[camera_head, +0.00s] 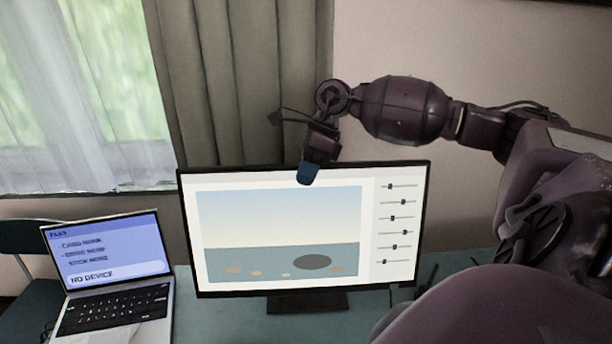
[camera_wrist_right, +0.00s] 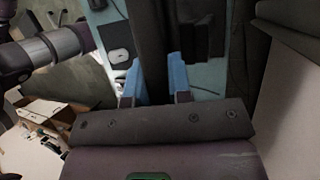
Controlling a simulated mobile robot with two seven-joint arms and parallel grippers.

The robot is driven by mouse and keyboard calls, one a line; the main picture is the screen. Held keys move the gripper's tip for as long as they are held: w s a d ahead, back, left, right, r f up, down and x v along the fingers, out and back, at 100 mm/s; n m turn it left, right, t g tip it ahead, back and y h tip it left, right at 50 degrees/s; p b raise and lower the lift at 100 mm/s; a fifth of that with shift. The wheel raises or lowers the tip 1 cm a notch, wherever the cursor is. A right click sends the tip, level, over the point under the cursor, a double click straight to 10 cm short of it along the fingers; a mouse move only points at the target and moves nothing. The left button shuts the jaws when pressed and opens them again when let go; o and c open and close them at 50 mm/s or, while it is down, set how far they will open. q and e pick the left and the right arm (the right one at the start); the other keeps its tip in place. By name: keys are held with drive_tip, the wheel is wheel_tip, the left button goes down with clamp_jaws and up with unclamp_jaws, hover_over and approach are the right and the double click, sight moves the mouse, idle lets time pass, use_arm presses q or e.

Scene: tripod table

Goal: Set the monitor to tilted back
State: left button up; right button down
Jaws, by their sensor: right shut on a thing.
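The monitor (camera_head: 300,287) stands on the desk on a dark stand (camera_head: 307,301), its lit screen facing me. The screen shows a landscape picture and a column of sliders. It looks close to upright; its exact tilt is hard to tell. My right gripper (camera_head: 308,172) reaches down from above to the middle of the monitor's top edge. One blue fingertip overlaps the front of the screen. In the right wrist view, the blue fingers (camera_wrist_right: 157,82) sit on either side of the monitor's dark edge (camera_wrist_right: 150,45), shut on it. My left gripper is not in view.
An open laptop (camera_head: 110,255) stands left of the monitor on the teal desk (camera_head: 240,318). A curtain (camera_head: 240,70) and a wall (camera_head: 450,45) are behind. A small white object (camera_wrist_right: 118,56) lies near the monitor in the wrist view.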

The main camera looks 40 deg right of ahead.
drive_tip(key=c, duration=1)
unclamp_jaws()
drive_tip(key=shift+c, duration=0.2)
drive_tip(key=shift+d+r, duration=0.1)
drive_tip(key=b+v, duration=0.1)
drive_tip(key=v, duration=0.9)
drive_tip(key=shift+d+r, duration=0.2)
drive_tip(key=shift+r, duration=0.1)
